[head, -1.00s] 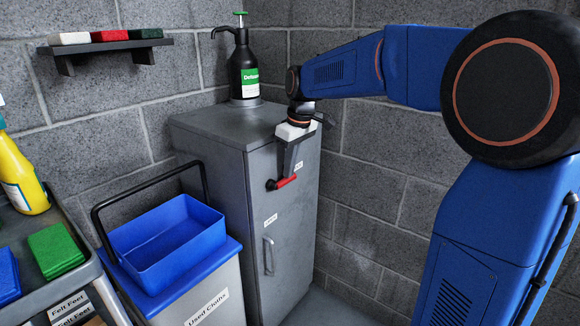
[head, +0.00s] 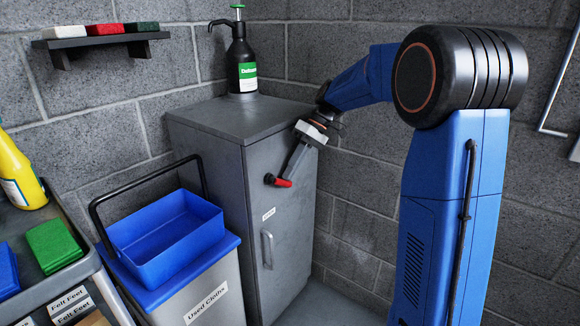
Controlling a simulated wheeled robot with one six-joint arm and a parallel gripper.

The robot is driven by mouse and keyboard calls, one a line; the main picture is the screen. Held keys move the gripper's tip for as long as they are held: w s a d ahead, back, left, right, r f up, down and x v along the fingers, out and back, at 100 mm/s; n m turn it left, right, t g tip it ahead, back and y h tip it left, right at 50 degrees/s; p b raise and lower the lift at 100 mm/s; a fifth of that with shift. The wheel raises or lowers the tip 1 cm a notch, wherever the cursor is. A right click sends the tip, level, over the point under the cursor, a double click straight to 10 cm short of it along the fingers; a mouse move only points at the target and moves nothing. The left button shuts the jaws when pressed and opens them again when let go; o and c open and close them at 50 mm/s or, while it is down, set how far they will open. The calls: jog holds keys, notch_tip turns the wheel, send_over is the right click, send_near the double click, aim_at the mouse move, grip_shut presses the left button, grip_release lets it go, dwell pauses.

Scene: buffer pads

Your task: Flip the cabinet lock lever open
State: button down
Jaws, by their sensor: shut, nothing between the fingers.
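The grey cabinet (head: 218,168) stands in the corner with its door facing right of the picture's middle. Its lock lever, with a red grip (head: 283,183) and a dark pivot (head: 269,178), sits high on the door near its left edge. The lever points right and slightly down. My gripper (head: 289,175) is shut and empty, its fingers slanting down to the lever's red end. The fingertips appear to be at or very near the grip; I cannot tell whether they touch. They hide part of the door behind.
A black pump bottle (head: 242,65) stands on the cabinet. Left of the cabinet is a bin labelled Used Cloths (head: 208,300) with a blue tray (head: 165,240) and black handle. A cart (head: 80,270) with pads and a yellow bottle (head: 18,175) is at far left.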

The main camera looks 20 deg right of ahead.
aim_at(290, 183)
jog(key=shift+f+g+y, duration=0.6)
jog(key=shift+f+y, duration=0.35)
jog(key=shift+y, duration=0.15)
jog(key=shift+s+a+f, duration=0.2)
jog(key=shift+f, duration=0.6)
jog(key=shift+a+f+g+y, duration=0.15)
jog(key=shift+f+g+y, duration=0.3)
jog(key=shift+y, duration=0.25)
jog(key=shift+s+a+f, duration=0.6)
jog(key=shift+a+f, duration=0.1)
jog(key=shift+f, duration=0.3)
notch_tip(290, 183, up, 10)
jog(key=shift+r, duration=0.1)
jog(key=shift+s, duration=0.1)
